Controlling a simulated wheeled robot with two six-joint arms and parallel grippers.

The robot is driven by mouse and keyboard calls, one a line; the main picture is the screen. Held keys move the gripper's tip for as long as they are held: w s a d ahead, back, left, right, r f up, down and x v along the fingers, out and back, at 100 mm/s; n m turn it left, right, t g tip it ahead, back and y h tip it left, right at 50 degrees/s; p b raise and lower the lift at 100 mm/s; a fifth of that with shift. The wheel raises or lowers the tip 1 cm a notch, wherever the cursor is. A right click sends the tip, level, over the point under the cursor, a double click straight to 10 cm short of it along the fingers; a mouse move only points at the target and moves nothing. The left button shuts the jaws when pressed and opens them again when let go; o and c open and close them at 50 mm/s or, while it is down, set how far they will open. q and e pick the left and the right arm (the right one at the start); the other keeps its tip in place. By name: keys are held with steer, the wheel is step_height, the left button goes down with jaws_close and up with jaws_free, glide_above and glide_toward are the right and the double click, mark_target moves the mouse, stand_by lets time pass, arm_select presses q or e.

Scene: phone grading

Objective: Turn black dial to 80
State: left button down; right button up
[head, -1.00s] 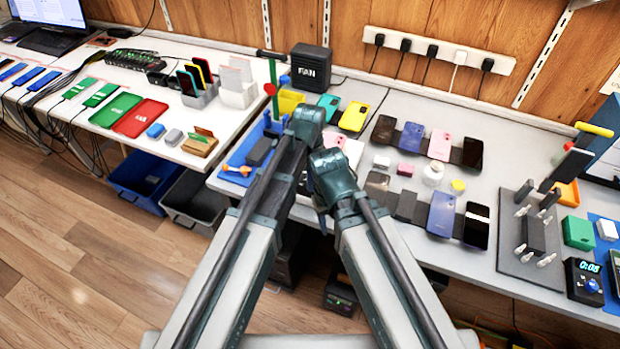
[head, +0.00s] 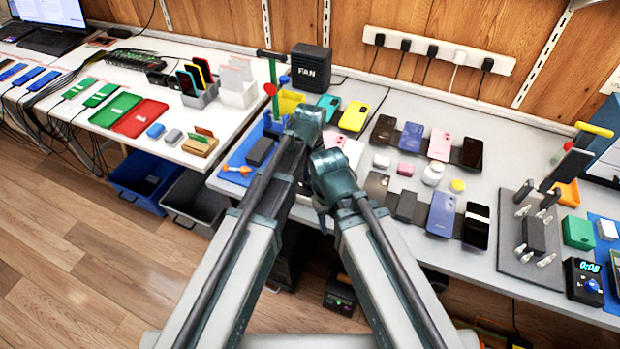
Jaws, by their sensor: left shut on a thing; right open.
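No dial that I can make out as the black one shows in the head view. A small black timer box (head: 584,273) at the right edge has a lit display and a round bluish knob (head: 592,286). Both my arms reach up over the middle of the bench's front edge, far from that box. The left arm's top joint stands higher, near the blue tray. The right arm's top joint is just right of it and lower. The fingers of both grippers are hidden behind my arms, along with whatever is at them.
Several phones lie on the white bench (head: 398,278) right of my arms. A black fan box (head: 311,66) stands behind them. A blue tray (head: 232,172) lies to their left. A grey fixture plate (head: 515,262) is at right. Blue and grey bins stand on the floor at left.

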mark_target(310, 182)
arm_select(q)
steer(key=shift+n, duration=0.6)
steer(key=c, duration=0.6)
jaws_free()
steer(key=shift+o, duration=0.2)
steer(key=shift+r, duration=0.1)
step_height(310, 182, up, 14)
steer(key=p, duration=1.3)
steer(key=shift+f+p, duration=0.2)
steer(key=shift+p, duration=0.2)
